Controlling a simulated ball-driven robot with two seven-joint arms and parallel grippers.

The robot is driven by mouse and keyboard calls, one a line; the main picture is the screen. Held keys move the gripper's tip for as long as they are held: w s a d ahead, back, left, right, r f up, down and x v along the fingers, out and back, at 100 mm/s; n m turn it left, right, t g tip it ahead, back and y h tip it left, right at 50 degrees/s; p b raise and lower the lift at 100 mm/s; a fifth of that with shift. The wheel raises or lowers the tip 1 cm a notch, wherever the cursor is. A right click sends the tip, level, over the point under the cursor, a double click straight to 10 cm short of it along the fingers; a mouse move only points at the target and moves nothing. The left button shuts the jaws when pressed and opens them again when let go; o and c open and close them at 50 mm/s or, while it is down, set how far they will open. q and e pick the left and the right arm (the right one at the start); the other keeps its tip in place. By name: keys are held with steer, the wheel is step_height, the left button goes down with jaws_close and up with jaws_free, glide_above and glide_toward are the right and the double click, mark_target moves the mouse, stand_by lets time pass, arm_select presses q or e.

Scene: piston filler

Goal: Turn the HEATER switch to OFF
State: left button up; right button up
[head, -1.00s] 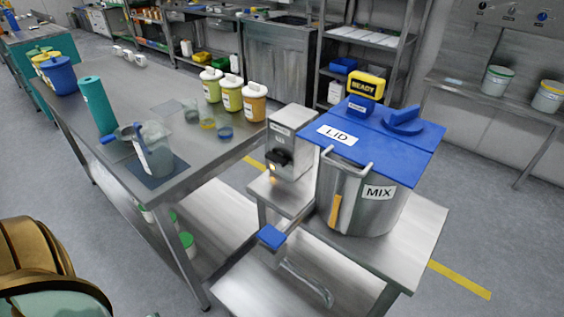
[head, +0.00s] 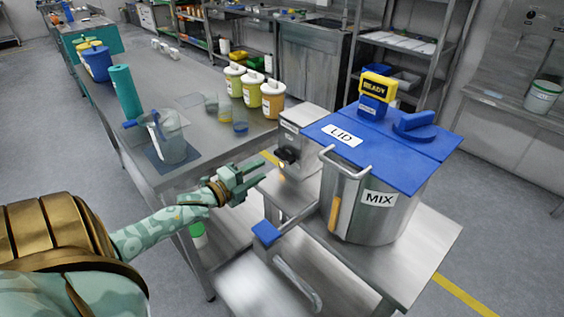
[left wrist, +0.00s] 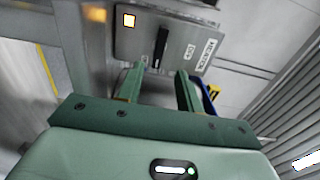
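The heater switch is a black knob (head: 288,155) on the front of a grey metal box (head: 304,123) beside the mixing pot. In the left wrist view the black knob (left wrist: 161,47) shows as a long bar on the box face (left wrist: 180,25), near a lit orange-white lamp (left wrist: 129,20) and small, rotated labels that are hard to read. My left gripper (head: 254,178) is open and empty, left of and a little below the knob in the head view. In the wrist view its two green fingers (left wrist: 161,88) point at the knob, apart from it. My right gripper is not in view.
The steel pot (head: 365,207) with its blue lid (head: 385,150) stands right of the box. A blue-ended lever (head: 266,233) sticks out below my gripper. A long steel table (head: 180,185) with a jug (head: 168,140) and several tubs lies to the left.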

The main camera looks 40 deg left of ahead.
mark_target(281, 158)
arm_select(q)
steer(key=w, duration=0.2)
steer(key=w+b, duration=0.1)
steer(key=w, duration=0.2)
steer(key=w+b, duration=0.1)
steer(key=w, duration=0.1)
steer(key=shift+w+d+f, duration=0.2)
steer(key=shift+d, duration=0.05)
steer(key=shift+w+r, duration=0.1)
steer(key=shift+w, duration=0.65)
jaws_close()
